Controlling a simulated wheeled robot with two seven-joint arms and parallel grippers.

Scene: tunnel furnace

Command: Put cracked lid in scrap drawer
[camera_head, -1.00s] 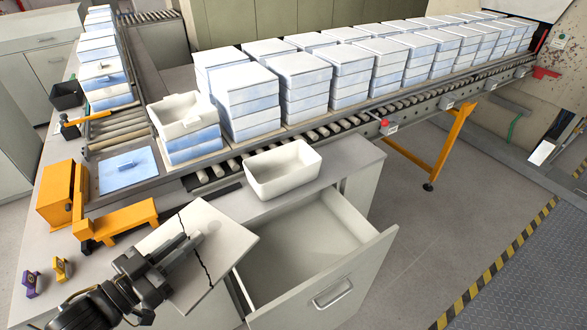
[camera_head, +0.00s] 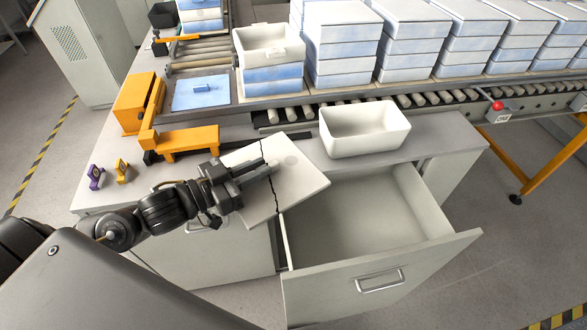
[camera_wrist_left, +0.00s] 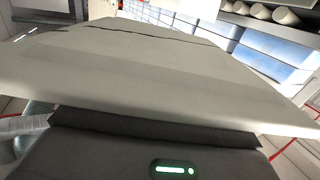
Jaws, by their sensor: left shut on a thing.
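My left gripper (camera_head: 262,170) is shut on a cracked lid (camera_head: 301,184), a flat pale square plate with a dark jagged crack across it. The lid is in the middle of the head view, with its right part over the left side of the open drawer (camera_head: 380,231). It looks held above the drawer and counter; its exact height is hard to tell. In the left wrist view the lid (camera_wrist_left: 150,70) fills most of the picture, with the crack line near its far side. The drawer is pulled out, and its visible floor is bare. My right gripper is out of view.
A white bin (camera_head: 364,131) stands on the counter behind the drawer. An orange bracket (camera_head: 188,141) and small purple and yellow pieces are on the counter to the left. A roller conveyor (camera_head: 430,98) with stacked white-and-blue boxes runs behind. Open floor lies right of the drawer.

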